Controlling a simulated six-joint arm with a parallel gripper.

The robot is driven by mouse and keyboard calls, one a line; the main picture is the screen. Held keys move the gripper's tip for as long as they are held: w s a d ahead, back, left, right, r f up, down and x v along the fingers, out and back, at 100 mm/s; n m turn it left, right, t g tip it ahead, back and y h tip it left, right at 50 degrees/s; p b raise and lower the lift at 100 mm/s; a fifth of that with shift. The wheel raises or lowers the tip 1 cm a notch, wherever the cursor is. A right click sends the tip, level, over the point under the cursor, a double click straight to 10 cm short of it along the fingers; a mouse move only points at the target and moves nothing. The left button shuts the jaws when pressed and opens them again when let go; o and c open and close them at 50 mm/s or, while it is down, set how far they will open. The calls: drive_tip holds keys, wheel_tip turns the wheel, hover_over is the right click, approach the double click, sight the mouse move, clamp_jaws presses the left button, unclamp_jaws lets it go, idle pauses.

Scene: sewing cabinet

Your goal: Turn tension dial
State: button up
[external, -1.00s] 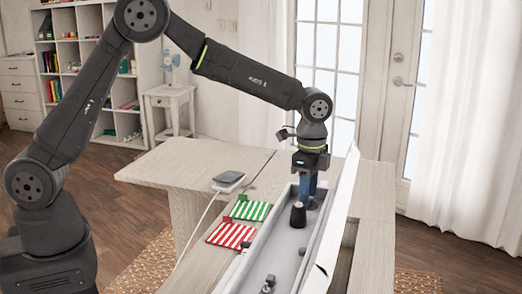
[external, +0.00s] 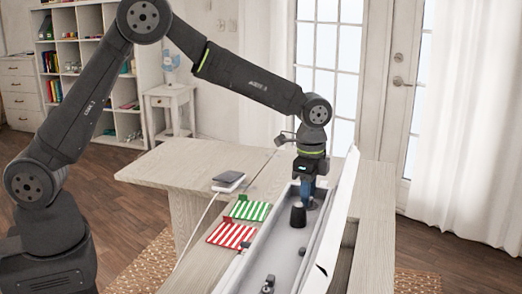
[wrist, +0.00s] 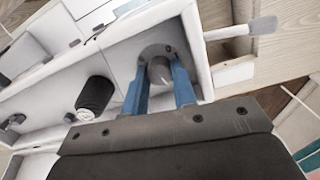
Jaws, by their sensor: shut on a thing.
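The tension dial (wrist: 159,70) is a small grey knob with a pale mark on its face. It sits on a round grey plate at one end of the long white machine bed (external: 277,240). My gripper (wrist: 160,78) has its two blue fingers on either side of the dial, closed on it. In the external view my gripper (external: 307,196) points down into the far end of the white bed, and the dial is hidden there.
A raised white lid (external: 336,215) runs along the right.

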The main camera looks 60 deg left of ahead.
drive_tip(key=shift+n, duration=2.5)
drive_tip(key=shift+r, duration=0.1)
drive_tip(key=o, duration=0.7)
drive_tip(key=shift+r, duration=0.1)
wheel_tip(320, 180, up, 17)
drive_tip(key=shift+a, duration=0.15)
wheel_tip(320, 180, down, 17)
drive_tip(key=shift+f, duration=0.2)
